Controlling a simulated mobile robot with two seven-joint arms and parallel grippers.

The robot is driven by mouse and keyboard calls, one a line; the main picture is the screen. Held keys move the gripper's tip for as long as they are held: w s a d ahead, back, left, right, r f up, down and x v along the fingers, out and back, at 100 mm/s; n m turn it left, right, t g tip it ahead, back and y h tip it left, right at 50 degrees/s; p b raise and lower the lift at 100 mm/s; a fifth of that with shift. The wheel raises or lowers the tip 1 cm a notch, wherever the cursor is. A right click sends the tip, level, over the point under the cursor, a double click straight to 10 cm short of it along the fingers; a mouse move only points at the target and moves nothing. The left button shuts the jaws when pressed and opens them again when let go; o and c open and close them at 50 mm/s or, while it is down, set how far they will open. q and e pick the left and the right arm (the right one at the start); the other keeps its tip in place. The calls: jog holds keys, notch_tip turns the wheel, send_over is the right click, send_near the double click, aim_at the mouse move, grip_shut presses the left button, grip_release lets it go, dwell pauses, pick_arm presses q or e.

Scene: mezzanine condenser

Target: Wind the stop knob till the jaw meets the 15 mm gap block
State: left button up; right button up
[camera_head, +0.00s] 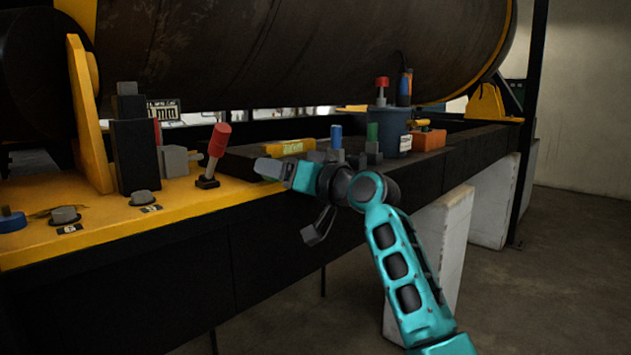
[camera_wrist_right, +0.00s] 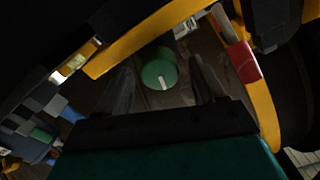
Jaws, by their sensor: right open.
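My right gripper (camera_head: 268,169) reaches left over the front edge of the yellow bench; its fingers are open. In the right wrist view, a green round knob (camera_wrist_right: 157,70) with a white mark lies between the open fingers (camera_wrist_right: 163,85). I cannot tell whether they touch it. The head view does not clearly show this knob; the gripper seems to cover it. A grey block-shaped part (camera_head: 176,161), possibly the jaw, stands beside a black upright (camera_head: 135,150). I cannot tell which piece is the 15 mm gap block. My left gripper is not in view.
A red-handled lever (camera_head: 217,140) stands left of my gripper. Behind are a yellow block (camera_head: 288,147), a blue-topped post (camera_head: 336,136), a green-topped post (camera_head: 372,131) and a dark bin (camera_head: 388,128). A large rusty drum (camera_head: 300,45) overhangs the bench (camera_head: 120,222).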

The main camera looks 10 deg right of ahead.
jog(key=b+v, duration=0.1)
jog(key=v, duration=0.9)
jog(key=shift+s+d, duration=0.25)
jog(key=shift+s, duration=0.05)
jog(key=shift+f, duration=0.1)
